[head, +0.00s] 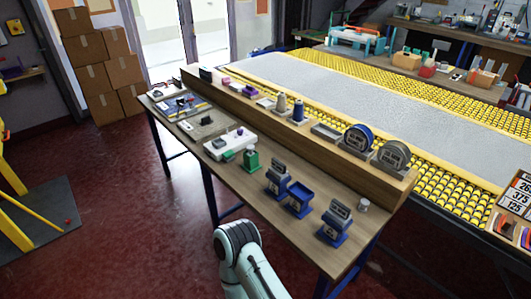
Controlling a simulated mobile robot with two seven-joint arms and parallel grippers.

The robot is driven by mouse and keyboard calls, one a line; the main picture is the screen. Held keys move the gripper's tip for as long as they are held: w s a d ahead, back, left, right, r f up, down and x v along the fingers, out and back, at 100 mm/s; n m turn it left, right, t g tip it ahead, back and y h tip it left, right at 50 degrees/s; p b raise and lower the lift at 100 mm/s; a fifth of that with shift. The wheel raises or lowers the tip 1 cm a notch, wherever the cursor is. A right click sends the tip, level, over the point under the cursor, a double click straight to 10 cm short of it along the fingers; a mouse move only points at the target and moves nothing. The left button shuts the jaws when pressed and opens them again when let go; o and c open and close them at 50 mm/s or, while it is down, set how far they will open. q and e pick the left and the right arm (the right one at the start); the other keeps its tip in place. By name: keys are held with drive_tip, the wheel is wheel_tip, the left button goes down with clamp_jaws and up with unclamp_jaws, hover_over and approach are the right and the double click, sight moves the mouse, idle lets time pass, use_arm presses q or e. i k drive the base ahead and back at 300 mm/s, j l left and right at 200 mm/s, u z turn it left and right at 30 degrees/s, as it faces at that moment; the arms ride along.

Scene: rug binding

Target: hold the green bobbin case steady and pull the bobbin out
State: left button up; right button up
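A small green object (250,161), which looks like the green bobbin case, stands on the wooden workbench (300,228) in the head view. It is just right of a white device (230,144) with purple and green parts on it. The bobbin is too small to tell apart at this distance. Neither of my grippers is in view. Only a white and dark arm link of mine shows at the bottom middle, in front of the bench's near edge and apart from the green object.
Blue stands (277,178) and a small metal cup (363,205) occupy the bench's right part. A raised wooden ledge (345,166) behind holds spools and two large reels (357,138). Yellow rollers with grey carpet (380,95) lie beyond. The red floor at left is open.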

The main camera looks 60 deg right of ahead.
sight(250, 148)
drive_tip(key=i+z, duration=0.65)
drive_tip(key=z, duration=0.25)
drive_tip(key=i+j+z, duration=0.25)
drive_tip(key=z, duration=0.2)
drive_tip(key=i+j+z, duration=0.15)
drive_tip(key=z, duration=0.3)
drive_tip(key=i+j+z, duration=0.25)
drive_tip(key=z, duration=0.15)
drive_tip(key=i+j+z, duration=0.25)
drive_tip(key=z, duration=0.2)
